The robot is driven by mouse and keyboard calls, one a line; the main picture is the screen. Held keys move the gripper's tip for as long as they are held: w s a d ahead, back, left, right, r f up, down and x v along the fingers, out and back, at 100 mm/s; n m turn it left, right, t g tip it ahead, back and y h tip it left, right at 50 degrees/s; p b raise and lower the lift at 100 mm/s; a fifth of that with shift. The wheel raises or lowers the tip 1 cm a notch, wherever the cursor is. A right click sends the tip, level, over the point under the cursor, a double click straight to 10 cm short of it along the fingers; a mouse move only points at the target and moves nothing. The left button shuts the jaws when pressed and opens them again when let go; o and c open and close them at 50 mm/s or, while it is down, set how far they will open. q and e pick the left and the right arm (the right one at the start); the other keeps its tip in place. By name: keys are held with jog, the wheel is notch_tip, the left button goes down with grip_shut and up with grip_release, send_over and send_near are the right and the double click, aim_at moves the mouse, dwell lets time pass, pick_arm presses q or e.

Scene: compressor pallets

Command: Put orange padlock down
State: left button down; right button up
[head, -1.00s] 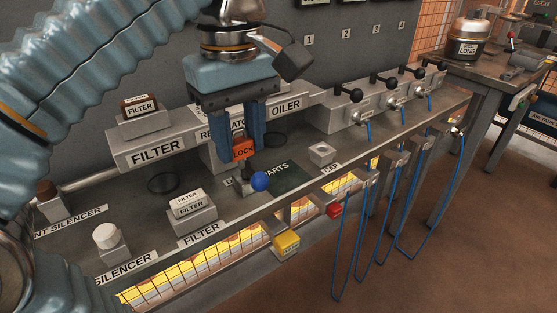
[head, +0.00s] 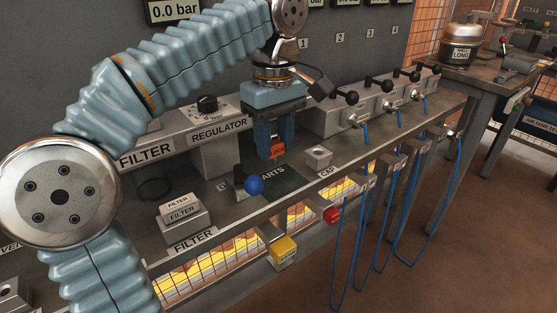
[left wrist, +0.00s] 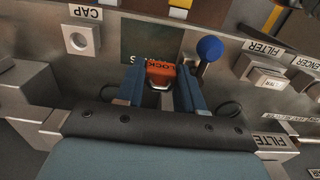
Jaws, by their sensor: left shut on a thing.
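The orange padlock (head: 278,150) is between the blue fingers of my left gripper (head: 274,140), which is shut on it. In the left wrist view the padlock (left wrist: 161,72), with "LOCK" lettering, shows between the fingertips of the gripper (left wrist: 160,88), its shackle toward the gripper. The padlock is over or near the back edge of the dark green parts mat (head: 283,181) on the bench; I cannot tell whether it touches. The mat also shows in the left wrist view (left wrist: 140,40). My right gripper is not in view.
A blue ball-topped lever (head: 254,186) stands at the mat's left. A cap block (head: 318,157) stands to its right. The regulator block (head: 219,146) is behind left, and a filter block (head: 182,212) is front left. A valve row (head: 385,98) is at the back right.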

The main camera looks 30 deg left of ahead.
pick_arm(q)
jog(key=f, duration=0.1)
jog(key=w+f, duration=0.1)
jog(key=f, duration=0.1)
jog(key=f+b, duration=0.1)
jog(key=shift+w+a+f, duration=0.1)
jog(key=shift+w+f, duration=0.25)
jog(key=shift+f, duration=0.2)
jog(key=shift+f, duration=0.15)
jog(key=c, duration=0.7)
grip_release()
